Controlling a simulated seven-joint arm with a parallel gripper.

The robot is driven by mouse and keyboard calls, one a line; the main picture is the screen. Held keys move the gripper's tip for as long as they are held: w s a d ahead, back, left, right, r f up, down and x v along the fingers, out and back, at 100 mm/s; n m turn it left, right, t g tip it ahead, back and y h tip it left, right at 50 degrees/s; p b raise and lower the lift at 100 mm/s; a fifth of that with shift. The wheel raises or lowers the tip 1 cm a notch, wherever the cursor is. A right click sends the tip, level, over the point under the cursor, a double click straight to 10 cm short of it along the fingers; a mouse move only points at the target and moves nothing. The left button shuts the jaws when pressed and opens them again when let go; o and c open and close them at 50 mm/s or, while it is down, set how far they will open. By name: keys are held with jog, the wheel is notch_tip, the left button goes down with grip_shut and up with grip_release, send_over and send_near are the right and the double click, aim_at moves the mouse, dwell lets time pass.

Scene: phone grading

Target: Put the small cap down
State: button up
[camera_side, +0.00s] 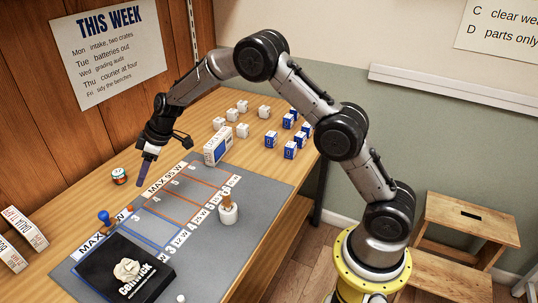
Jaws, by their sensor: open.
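My gripper (144,178) points down above the far left edge of the grey mat (190,250). Its jaws are open; from this side the blue-purple fingers overlap, and I see nothing held between them. A small orange piece (130,208) lies near the mat's far edge, below and left of the fingertips and apart from them. A small white round piece (181,298) is at the bottom of the picture, partly cut off. Both are too small to tell which, if either, is the small cap.
A blue-topped stamp or knob (104,216), a small jar (119,176) and a white holder (228,213) stand nearby. Several small boxes (290,150) stand at the back. The mat's middle is clear.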

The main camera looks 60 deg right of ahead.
jog(key=s+d+r+m+h, duration=0.1)
jog(key=s+d+r+m, duration=0.15)
jog(key=s+r, duration=1.5)
jog(key=s+d+m+h, duration=0.1)
jog(key=s+d+m, duration=0.1)
jog(key=s, duration=1.1)
jog(key=s+d+f+m+h, duration=0.1)
jog(key=s+d+m, duration=0.1)
jog(key=s, duration=1.2)
jog(key=shift+m+t+h, duration=0.3)
jog(key=shift+m+t, duration=0.05)
jog(key=shift+t, duration=0.05)
